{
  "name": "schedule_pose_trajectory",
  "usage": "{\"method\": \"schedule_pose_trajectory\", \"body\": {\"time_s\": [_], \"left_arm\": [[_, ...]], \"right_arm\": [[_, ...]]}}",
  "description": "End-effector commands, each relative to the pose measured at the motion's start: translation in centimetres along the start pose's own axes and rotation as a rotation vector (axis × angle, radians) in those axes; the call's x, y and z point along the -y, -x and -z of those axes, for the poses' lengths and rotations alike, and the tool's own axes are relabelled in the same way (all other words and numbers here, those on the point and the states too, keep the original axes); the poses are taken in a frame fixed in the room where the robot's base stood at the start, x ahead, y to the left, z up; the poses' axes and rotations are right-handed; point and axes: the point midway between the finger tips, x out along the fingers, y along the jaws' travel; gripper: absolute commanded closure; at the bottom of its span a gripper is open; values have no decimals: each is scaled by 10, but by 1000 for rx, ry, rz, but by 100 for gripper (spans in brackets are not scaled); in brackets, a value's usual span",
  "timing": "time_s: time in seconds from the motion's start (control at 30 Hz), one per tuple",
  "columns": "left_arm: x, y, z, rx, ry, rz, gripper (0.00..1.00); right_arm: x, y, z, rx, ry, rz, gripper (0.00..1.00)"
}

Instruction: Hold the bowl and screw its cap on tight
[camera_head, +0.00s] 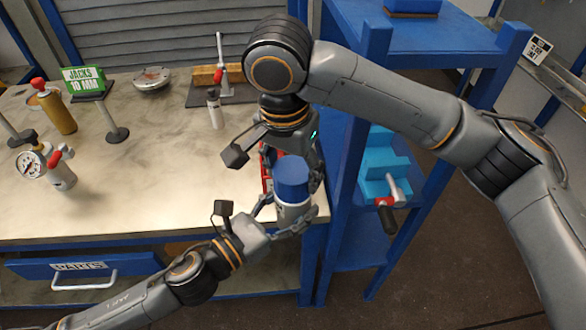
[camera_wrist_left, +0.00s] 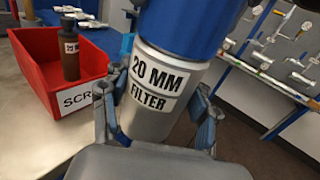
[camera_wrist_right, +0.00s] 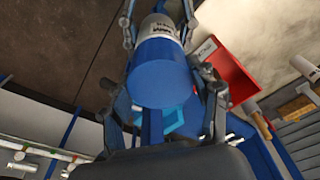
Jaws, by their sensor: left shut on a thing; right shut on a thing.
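The bowl (camera_head: 292,212) is a silver-grey cylinder labelled "20 MM FILTER" in the left wrist view (camera_wrist_left: 152,98). The blue cap (camera_head: 291,170) sits on its top, in line with it; it also shows in the right wrist view (camera_wrist_right: 160,72). How tight the thread is cannot be seen. My left gripper (camera_head: 288,213) is shut on the bowl from the front left, with one finger on each side. My right gripper (camera_head: 293,172) comes from above and is shut on the cap, partly hiding its sides. Both are held near the right edge of the bench.
A red bin (camera_wrist_left: 55,102) with a brown bottle (camera_wrist_left: 70,55) stands close beside the bowl on the bench (camera_head: 150,190). A blue shelf rack (camera_head: 345,170) stands just right. Several bottles and a gauge (camera_head: 32,167) are farther left. The bench middle is clear.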

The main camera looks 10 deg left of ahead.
Motion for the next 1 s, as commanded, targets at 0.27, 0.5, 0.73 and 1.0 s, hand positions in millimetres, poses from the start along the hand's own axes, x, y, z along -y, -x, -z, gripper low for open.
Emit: {"method": "schedule_pose_trajectory", "body": {"time_s": [0.27,0.5,0.73,1.0], "left_arm": [[1,0,0,1,-3,3,100],[1,0,0,1,-3,4,100],[2,0,0,1,-3,5,100],[2,0,0,1,-3,5,100]], "right_arm": [[2,1,1,0,-567,-66,66],[2,0,1,1,-943,-111,66],[2,0,1,1,-1027,-120,66],[2,1,2,1,-1025,-119,23]]}}
